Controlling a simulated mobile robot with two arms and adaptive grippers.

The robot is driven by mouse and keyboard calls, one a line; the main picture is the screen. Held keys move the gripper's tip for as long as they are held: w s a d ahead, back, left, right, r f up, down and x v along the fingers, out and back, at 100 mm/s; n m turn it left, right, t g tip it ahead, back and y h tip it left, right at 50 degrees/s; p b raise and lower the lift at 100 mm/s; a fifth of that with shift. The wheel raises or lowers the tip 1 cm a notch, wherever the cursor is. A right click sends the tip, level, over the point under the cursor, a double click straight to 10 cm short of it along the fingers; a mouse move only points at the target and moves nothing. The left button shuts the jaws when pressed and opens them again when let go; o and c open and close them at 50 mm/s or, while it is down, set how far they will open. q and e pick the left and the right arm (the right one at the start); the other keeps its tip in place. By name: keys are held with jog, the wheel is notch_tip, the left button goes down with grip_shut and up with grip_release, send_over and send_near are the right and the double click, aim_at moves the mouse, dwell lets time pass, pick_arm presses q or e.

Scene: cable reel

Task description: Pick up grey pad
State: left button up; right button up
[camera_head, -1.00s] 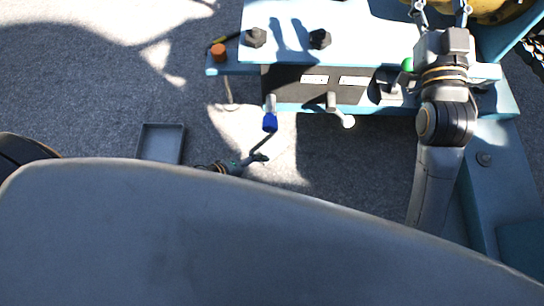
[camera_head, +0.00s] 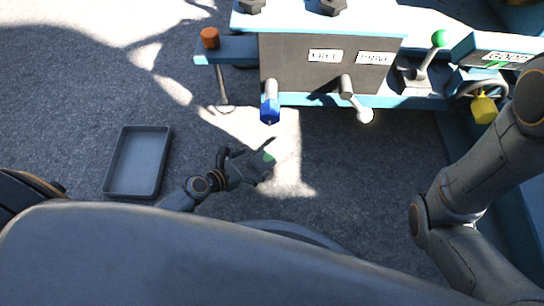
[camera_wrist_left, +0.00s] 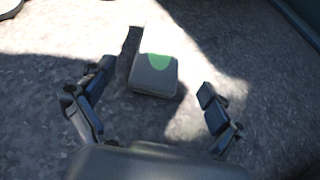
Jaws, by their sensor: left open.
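The grey pad (camera_wrist_left: 153,76), a small rounded block with a green patch on top, lies on the rough grey floor, partly in sunlight. In the left wrist view it sits between and ahead of my left gripper's two spread fingers, with a gap on each side. In the head view the pad (camera_head: 264,160) shows at the fingertips of my left gripper (camera_head: 247,164), which is open and empty. Whether the fingers reach down beside the pad is hard to tell. My right gripper is out of view.
A shallow grey tray (camera_head: 137,160) lies on the floor left of my left gripper. The blue bench with a dark panel (camera_head: 325,65) stands beyond, with a blue-gripped lever (camera_head: 270,108), a white-knobbed lever (camera_head: 364,115) and a yellow padlock (camera_head: 484,108). Floor between tray and bench is clear.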

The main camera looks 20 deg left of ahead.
aim_at(272, 154)
pick_arm(q)
jog(key=x, duration=0.2)
jog(key=shift+w+d+f, duration=0.1)
jog(key=shift+w+f, duration=0.05)
jog(key=shift+w, duration=0.05)
jog(key=b+x, duration=0.2)
jog(key=x, duration=0.3)
jog(key=shift+w, duration=0.1)
jog(key=shift+c, duration=0.5)
jog(key=c, duration=1.3)
jog(key=shift+o, duration=0.2)
jog(key=shift+r, duration=0.2)
